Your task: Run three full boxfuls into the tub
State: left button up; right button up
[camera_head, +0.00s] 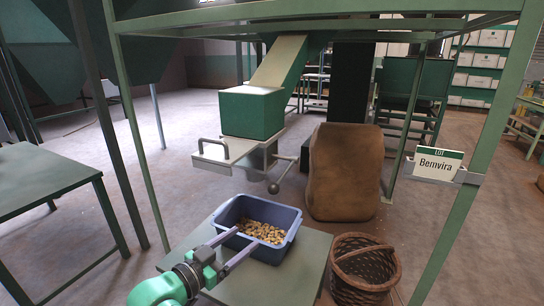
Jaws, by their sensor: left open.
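A blue-grey tub (228,213) stands on the small green table (285,285) in front of me, with a layer of nuts (262,231) on its floor. Above and behind it hangs a green measuring box (252,112) under a sloping chute (280,62). Below the box is a pale plate with a grey loop handle (212,147) on its left. A lever with a dark ball knob (273,187) is on its right. My left gripper (246,239) is open at the tub's near left side, its fingers pointing toward the tub. I cannot tell whether they touch it. My right gripper is out of view.
A full brown sack (345,172) stands behind the table, and a wicker basket (365,265) is on the floor at its right. Green frame posts stand left and right; a sign reading Bemvira (437,163) hangs on the right one. Another green table (40,180) is at left.

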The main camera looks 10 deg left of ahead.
pick_arm(q)
jog(key=m, duration=0.1)
send_near(274, 187)
jog(key=s+a+f, duration=0.2)
jog(key=s+a, duration=0.1)
jog(key=shift+t+h, duration=0.4)
jog(key=x, duration=1.5)
jog(key=shift+d+f, duration=0.15)
jog(key=shift+f, duration=0.1)
grip_shut()
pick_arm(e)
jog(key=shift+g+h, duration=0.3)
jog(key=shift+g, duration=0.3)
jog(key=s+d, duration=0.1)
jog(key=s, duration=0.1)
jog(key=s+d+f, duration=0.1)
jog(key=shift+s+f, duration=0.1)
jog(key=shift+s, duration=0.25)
